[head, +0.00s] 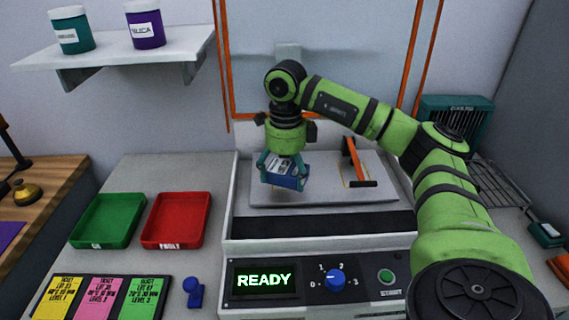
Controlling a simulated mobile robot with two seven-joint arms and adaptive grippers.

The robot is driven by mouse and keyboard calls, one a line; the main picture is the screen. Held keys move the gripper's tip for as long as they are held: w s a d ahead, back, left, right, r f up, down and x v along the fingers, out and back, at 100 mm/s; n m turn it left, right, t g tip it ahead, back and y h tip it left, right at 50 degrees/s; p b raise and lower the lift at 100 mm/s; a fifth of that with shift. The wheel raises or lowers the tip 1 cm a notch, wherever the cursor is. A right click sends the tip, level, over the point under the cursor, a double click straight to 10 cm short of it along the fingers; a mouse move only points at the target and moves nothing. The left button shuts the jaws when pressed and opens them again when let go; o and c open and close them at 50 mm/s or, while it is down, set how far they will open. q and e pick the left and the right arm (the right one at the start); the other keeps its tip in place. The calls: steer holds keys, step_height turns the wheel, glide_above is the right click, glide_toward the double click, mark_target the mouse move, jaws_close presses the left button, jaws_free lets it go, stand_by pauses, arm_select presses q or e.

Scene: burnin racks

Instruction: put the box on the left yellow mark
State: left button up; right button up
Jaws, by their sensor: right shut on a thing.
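My right gripper (284,172) comes in from the right and points down over the left part of the machine's light plate (318,195). It is shut on a blue box (288,182) with a grey top, held between teal fingers. The box hides what lies beneath it, and I cannot tell whether it touches the plate. The left yellow mark is not clearly visible. My left gripper is not in view.
The machine's front panel has a READY display (264,280), a blue knob (336,279) and a green button (386,276). A green tray (108,243) and a red tray (176,244) stand left. Orange frame posts (222,70) rise behind the plate. A teal unit (470,115) stands back right.

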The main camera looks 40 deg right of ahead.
mark_target(285, 169)
steer(key=w+d, duration=0.1)
steer(key=w+d+p, duration=0.1)
steer(key=w+d, duration=0.1)
steer(key=shift+w+r, duration=0.1)
steer(key=shift+w, duration=0.2)
steer(key=shift+w+d, duration=0.25)
steer(key=shift+w, duration=0.1)
step_height(285, 169, down, 3)
steer(key=shift+s+f+p, duration=0.1)
steer(key=shift+p, duration=0.55)
steer(key=shift+f, duration=0.25)
